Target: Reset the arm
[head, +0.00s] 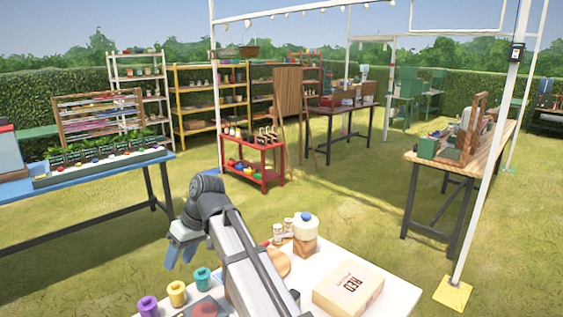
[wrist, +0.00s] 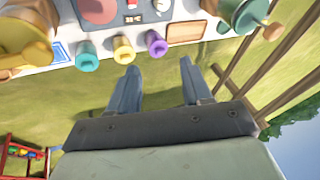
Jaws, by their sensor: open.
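My gripper (wrist: 157,88) is open and empty in the wrist view, with its two blue-grey fingers apart over grass. In the head view my gripper (head: 182,254) hangs at the end of my grey arm, past the left edge of a white table (head: 335,262). Nothing is between the fingers. The wrist view is turned, with the table edge at its top and sky at the lower right.
Purple (head: 148,306), yellow (head: 177,293) and teal (head: 202,279) spools stand along the table's left edge. A box marked RED (head: 348,288) and a jug (head: 305,232) stand on the table. A blue table (head: 100,168) stands at left. Open grass lies between.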

